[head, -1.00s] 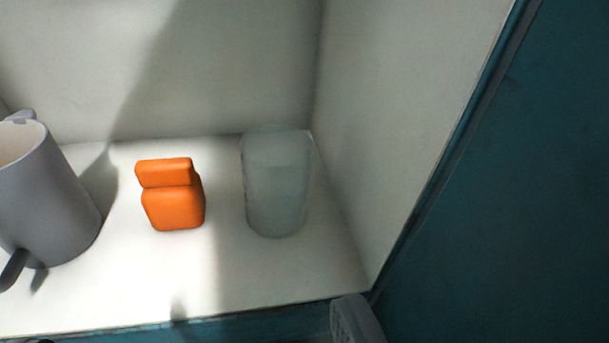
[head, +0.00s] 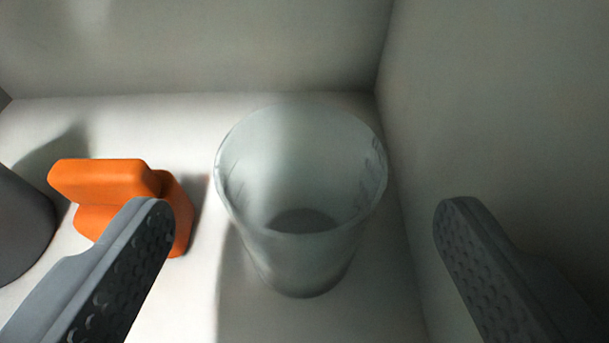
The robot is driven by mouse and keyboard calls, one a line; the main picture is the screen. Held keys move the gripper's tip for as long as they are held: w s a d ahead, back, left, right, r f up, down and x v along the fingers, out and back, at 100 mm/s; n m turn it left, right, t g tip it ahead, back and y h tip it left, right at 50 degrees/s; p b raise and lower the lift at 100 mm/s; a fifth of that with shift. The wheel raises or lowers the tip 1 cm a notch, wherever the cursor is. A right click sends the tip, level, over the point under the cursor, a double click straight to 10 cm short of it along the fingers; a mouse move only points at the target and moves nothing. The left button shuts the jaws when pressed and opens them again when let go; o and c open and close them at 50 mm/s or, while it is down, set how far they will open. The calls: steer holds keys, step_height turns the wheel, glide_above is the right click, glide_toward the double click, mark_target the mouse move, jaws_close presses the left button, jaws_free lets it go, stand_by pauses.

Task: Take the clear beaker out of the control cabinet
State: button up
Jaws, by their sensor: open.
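The clear beaker (head: 300,255) stands upright on the white cabinet floor, close to the right wall and the back wall. I look down into its open top. My gripper (head: 305,215) is open, with one grey padded finger to the left of the beaker and one to the right. The fingers appear apart from the glass, with a gap on both sides. The left finger overlaps an orange object in the picture. The right finger is in front of the right wall.
The orange object (head: 105,185) stands just left of the beaker, partly hidden by the left finger. A grey mug (head: 20,228) shows at the left edge, cut off. The cabinet's right wall (head: 500,120) is close to the right finger.

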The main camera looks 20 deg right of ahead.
mark_target(299, 138)
steer(key=shift+x, duration=3.5)
steer(key=shift+a, duration=0.1)
steer(key=c, duration=1.1)
steer(key=shift+w+r, duration=0.1)
steer(key=shift+r, duration=0.05)
